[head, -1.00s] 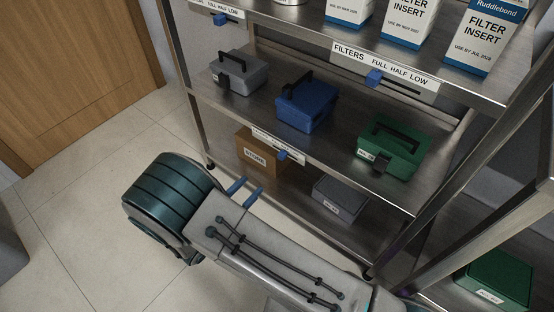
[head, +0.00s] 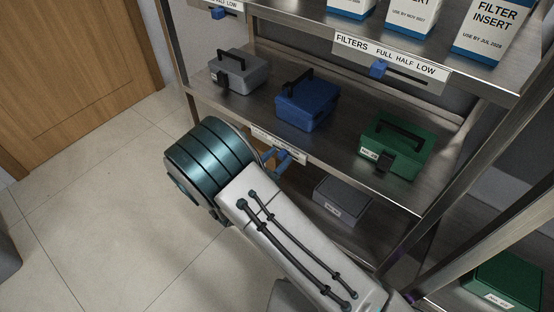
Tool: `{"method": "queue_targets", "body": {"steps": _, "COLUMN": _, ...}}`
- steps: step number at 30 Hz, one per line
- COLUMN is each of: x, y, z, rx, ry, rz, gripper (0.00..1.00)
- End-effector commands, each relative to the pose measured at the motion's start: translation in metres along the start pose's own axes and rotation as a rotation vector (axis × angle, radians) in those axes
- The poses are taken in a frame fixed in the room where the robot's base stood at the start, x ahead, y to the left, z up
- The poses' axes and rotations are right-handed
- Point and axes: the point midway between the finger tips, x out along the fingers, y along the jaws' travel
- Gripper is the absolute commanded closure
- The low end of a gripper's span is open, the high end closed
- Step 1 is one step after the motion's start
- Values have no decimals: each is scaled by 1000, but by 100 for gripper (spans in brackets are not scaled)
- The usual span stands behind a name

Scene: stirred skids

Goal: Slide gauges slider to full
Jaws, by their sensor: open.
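A white label strip (head: 262,134) with a blue slider knob (head: 284,156) is on the front edge of the middle shelf. Its print is too small to read, so I cannot tell whether it says gauges or which mark the knob is at. The knob sits right of the strip's middle.
Another strip, marked FILTERS FULL HALF LOW, has a blue knob (head: 378,69) on the upper shelf. A grey case (head: 236,77), a blue case (head: 306,105) and a green case (head: 398,150) stand on the middle shelf. A grey box (head: 341,200) is below.

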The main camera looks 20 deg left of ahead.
Motion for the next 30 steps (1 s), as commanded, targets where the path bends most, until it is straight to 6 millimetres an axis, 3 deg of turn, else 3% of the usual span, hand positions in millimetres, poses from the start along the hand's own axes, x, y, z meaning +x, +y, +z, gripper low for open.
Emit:
{"method": "queue_targets", "body": {"steps": 3, "x": 0, "y": 0, "z": 0, "rx": 0, "ry": 0, "rz": 0, "gripper": 61}}
{"method": "queue_targets", "body": {"steps": 7, "x": 0, "y": 0, "z": 0, "rx": 0, "ry": 0, "rz": -1, "gripper": 97}}
{"method": "queue_targets", "body": {"steps": 8, "x": 0, "y": 0, "z": 0, "rx": 0, "ry": 0, "rz": -1, "gripper": 100}}
{"method": "queue_targets", "body": {"steps": 13, "x": 0, "y": 3, "z": 0, "rx": 1, "ry": 0, "rz": -1, "gripper": 100}}
{"method": "queue_targets", "body": {"steps": 21, "x": 0, "y": 35, "z": 0, "rx": 3, "ry": 0, "rz": 0, "gripper": 100}}
{"method": "queue_targets", "body": {"steps": 30, "x": -1, "y": 41, "z": 0, "rx": 2, "ry": 1, "rz": 5, "gripper": 100}}
